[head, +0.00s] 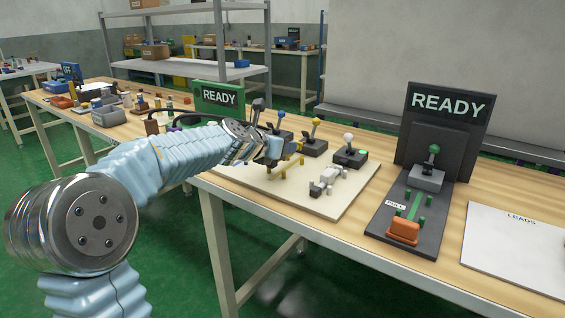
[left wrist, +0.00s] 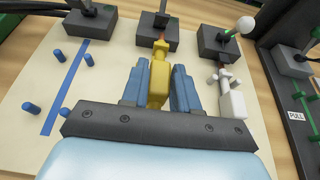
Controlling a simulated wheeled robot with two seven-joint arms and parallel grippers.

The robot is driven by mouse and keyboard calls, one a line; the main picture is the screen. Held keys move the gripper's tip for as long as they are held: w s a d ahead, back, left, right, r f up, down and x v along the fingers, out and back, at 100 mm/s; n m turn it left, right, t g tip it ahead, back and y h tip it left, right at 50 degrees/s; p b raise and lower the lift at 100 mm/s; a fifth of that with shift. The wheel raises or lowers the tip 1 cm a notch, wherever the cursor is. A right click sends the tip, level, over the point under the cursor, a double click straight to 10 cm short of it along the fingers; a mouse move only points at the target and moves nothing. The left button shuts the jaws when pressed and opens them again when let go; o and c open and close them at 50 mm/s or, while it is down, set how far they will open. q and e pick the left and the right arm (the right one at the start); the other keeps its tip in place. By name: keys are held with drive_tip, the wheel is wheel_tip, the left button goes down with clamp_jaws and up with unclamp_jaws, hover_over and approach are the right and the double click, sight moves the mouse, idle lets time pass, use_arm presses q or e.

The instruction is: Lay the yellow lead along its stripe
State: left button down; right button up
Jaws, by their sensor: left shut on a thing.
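The yellow lead (left wrist: 157,82) shows between the blue fingers of my left gripper (left wrist: 158,88) in the left wrist view. The gripper is shut on it, and the lead's narrow end points to the middle dark box (left wrist: 158,36). In the head view, yellow parts (head: 287,166) show just below and right of my left gripper (head: 273,150), over the pale board (head: 333,207). I cannot tell there which are lead and which are pegs. The yellow stripe is not clearly seen; the gripper and lead may cover it. My right gripper is not in view.
A white lead (left wrist: 231,98) lies right of my gripper. A blue stripe (left wrist: 66,85) with several blue pegs is to its left. Dark lever boxes line the board's back edge, including a white-knobbed one (head: 350,157). A dark PULL panel (head: 408,219) stands at the right.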

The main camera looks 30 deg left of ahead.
use_arm(q)
drive_tip(key=f+b, duration=0.1)
drive_tip(key=f, duration=0.1)
drive_tip(key=f+b, duration=0.1)
drive_tip(key=f, duration=0.1)
drive_tip(key=shift+w+a, duration=0.15)
drive_tip(key=shift+a, duration=0.05)
drive_tip(key=shift+r, duration=0.2)
drive_tip(key=c, duration=1.3)
unclamp_jaws()
drive_tip(key=shift+f, duration=0.15)
drive_tip(key=o, duration=0.5)
drive_tip(key=shift+c, duration=0.2)
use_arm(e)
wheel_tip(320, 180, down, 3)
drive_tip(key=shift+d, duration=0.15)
use_arm(q)
drive_tip(key=shift+r, duration=0.25)
drive_tip(key=p+v, duration=0.1)
drive_tip(key=v, duration=1.1)
drive_tip(key=shift+d+f+p, duration=0.1)
drive_tip(key=shift+p, duration=0.3)
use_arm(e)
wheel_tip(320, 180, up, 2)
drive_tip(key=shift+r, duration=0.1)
